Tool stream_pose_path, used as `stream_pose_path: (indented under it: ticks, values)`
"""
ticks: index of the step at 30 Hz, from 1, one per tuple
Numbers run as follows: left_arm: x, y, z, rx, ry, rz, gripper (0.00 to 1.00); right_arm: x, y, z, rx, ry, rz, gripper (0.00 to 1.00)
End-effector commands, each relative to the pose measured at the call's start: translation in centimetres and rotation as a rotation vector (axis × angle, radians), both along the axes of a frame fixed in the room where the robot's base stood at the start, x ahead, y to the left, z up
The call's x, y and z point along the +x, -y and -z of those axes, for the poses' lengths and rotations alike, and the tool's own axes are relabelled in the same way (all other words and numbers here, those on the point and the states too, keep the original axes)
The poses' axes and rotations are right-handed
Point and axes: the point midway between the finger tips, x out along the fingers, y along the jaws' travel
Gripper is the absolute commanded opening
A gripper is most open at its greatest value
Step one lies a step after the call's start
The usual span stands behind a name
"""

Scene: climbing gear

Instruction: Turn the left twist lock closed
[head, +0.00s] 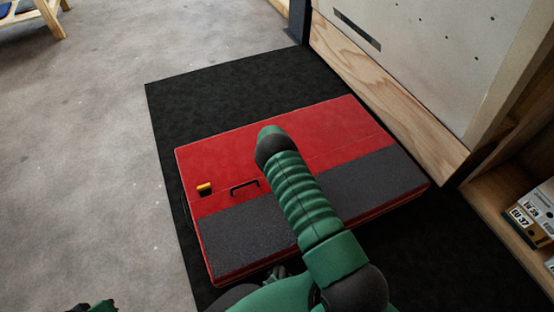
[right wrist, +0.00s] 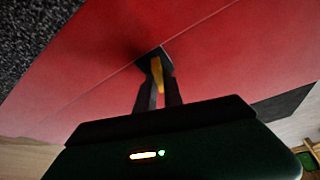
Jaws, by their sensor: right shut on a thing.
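A red pad (head: 345,120) with a dark grey panel lies flat on a black mat. A yellow twist lock (head: 204,189) sits near the pad's left edge, with no gripper at it in the head view. A black handle (head: 245,184) is just right of it. My right arm reaches over the pad's middle, and its gripper is hidden there under the wrist. In the right wrist view, my right gripper (right wrist: 159,92) is shut on a yellow twist lock (right wrist: 157,74) on a dark base against the red surface.
The black mat (head: 205,95) leaves bare room behind the pad. A pale board with a wooden base (head: 385,85) stands along the right. A wooden shelf with boxes (head: 525,220) is at the far right. Grey floor (head: 80,170) is open at the left.

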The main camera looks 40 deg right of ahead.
Motion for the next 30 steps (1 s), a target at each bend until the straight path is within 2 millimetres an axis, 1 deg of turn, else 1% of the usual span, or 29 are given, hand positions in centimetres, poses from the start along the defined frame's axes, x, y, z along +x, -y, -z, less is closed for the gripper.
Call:
stream_pose_path:
  ticks: [1, 11, 24, 30]
  values:
    - [0.0, 0.0, 0.5, 0.000, 0.000, 0.000, 0.00, 0.2, -0.3, 0.3, -0.002, -0.001, 0.034, 0.00]
    - [0.0, 0.0, 3.2, 0.000, 0.000, 0.000, 0.00, 0.3, -0.4, 0.6, -0.003, 0.000, 0.346, 0.00]
    - [-0.1, 0.0, 7.8, 0.000, 0.000, 0.000, 0.00, 0.6, -0.4, 0.6, -0.001, 0.003, 0.767, 0.00]
    - [-0.1, 0.0, 8.9, 0.000, 0.000, 0.000, 0.00, 0.7, -0.4, 0.4, 0.001, 0.001, 0.947, 0.00]
